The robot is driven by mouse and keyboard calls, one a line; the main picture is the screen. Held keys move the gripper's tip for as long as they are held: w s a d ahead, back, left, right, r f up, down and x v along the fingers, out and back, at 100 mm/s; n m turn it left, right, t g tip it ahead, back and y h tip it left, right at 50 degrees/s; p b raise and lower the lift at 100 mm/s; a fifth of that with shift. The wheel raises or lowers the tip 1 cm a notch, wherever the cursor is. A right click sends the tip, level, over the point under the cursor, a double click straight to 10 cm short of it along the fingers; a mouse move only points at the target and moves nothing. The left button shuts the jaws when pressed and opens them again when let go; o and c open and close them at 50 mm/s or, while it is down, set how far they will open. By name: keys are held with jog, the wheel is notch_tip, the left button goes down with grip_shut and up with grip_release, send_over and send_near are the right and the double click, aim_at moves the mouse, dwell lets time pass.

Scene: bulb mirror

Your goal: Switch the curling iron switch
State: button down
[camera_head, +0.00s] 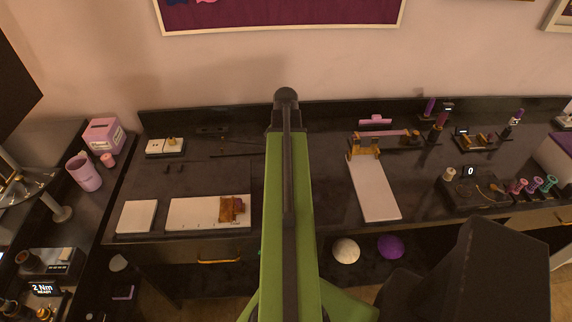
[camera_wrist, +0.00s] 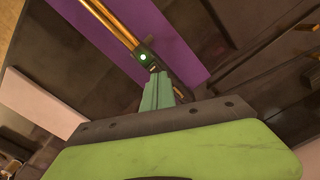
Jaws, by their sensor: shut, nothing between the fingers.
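In the wrist view, a gold rod (camera_wrist: 112,18) ends in a small dark block with a lit green dot (camera_wrist: 143,57). This looks like the curling iron and its switch area. It lies over a purple mat (camera_wrist: 185,45) on the dark desk. My gripper (camera_wrist: 159,76), with teal fingers, is shut and empty. Its tips are right beside the lit block; I cannot tell whether they touch it. In the head view, my green arm reaches over the desk and hides the curling iron and my gripper.
A white pad (camera_wrist: 40,105) lies left of the mat in the wrist view. In the head view, a white board with a brown item (camera_head: 190,212) is left of my arm. A gold-clamped white panel (camera_head: 375,190) and several small tools are to the right.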

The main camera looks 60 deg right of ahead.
jog(key=shift+f, duration=0.25)
jog(key=shift+r, duration=0.1)
notch_tip(320, 180, up, 7)
jog(key=p, duration=0.6)
jog(key=shift+p, duration=0.35)
